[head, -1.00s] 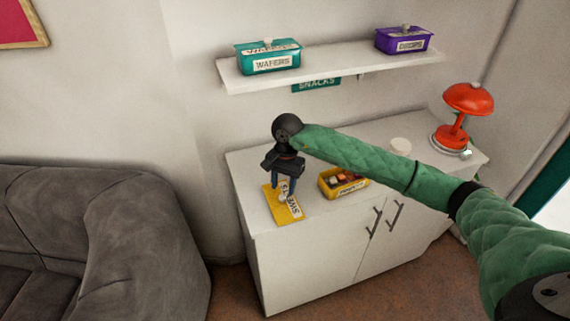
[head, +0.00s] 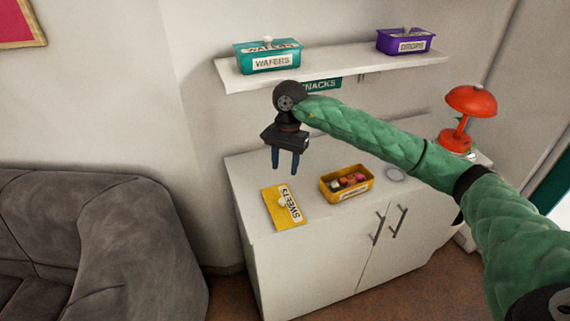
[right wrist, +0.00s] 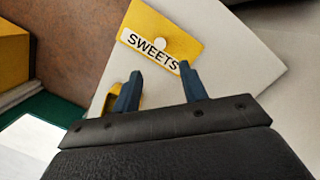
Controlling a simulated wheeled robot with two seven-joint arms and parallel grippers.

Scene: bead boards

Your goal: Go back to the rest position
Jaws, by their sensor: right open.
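My right gripper (head: 285,162) is open and empty, with its fingers pointing down above the white cabinet. In the right wrist view its two blue fingers (right wrist: 158,88) are apart with nothing between them. The yellow lid labelled SWEETS (head: 283,208) lies on the cabinet top below the gripper, clear of the fingers. The lid and its white knob also show in the right wrist view (right wrist: 185,35). My left gripper is not in view.
The open yellow box (head: 362,192) with sweets stands on the white cabinet (head: 262,243). A red lamp (head: 468,102) is at its right end. Above, a wall shelf (head: 350,72) holds a teal WAFERS box (head: 262,63) and a purple box (head: 404,41). A grey sofa (head: 130,215) is at left.

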